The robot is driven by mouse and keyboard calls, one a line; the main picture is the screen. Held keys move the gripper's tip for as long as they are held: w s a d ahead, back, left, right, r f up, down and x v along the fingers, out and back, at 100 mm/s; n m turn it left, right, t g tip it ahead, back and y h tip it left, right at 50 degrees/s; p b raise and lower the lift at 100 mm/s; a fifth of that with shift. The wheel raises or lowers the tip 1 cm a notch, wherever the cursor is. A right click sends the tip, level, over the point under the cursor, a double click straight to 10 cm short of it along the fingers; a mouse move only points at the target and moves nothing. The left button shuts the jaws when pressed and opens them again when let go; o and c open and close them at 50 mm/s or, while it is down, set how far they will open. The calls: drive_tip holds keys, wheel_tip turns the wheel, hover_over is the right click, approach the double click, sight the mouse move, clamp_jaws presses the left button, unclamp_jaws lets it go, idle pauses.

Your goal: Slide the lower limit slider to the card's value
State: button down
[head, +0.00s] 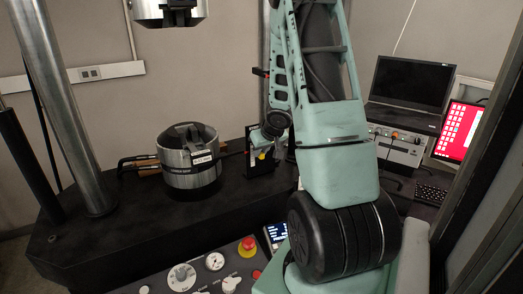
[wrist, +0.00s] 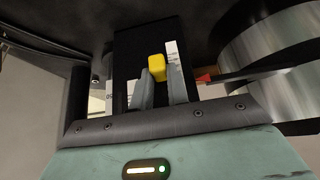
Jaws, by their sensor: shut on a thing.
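A yellow slider knob (wrist: 156,66) sits between the two grey fingers of my gripper (wrist: 160,84) in the wrist view. The fingers are shut on it. The knob is on a dark upright plate (wrist: 128,50) with a white scale strip beside it, partly covered by a finger. In the head view the yellow knob (head: 262,155) is small, on the front of the black plate (head: 260,182), with my gripper (head: 268,138) at it from above right. The scale marks are too small to read. I cannot pick out the value card in either view.
A metal cylinder (head: 188,166) stands left of the plate; its side (wrist: 265,55) fills the right of the wrist view. A red-tipped pointer (wrist: 205,78) is close right of my fingers. A control panel with knobs (head: 182,276), a laptop (head: 410,85) and a red screen (head: 459,130) surround the bench.

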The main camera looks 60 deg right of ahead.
idle(0.3)
drive_tip(key=c, duration=1.3)
unclamp_jaws()
drive_tip(key=p+v, duration=0.4)
drive_tip(key=v, duration=0.2)
drive_tip(key=p+v, duration=0.9)
drive_tip(key=v, duration=0.8)
drive_tip(key=shift+r+p, duration=0.2)
drive_tip(key=shift+p, duration=0.15)
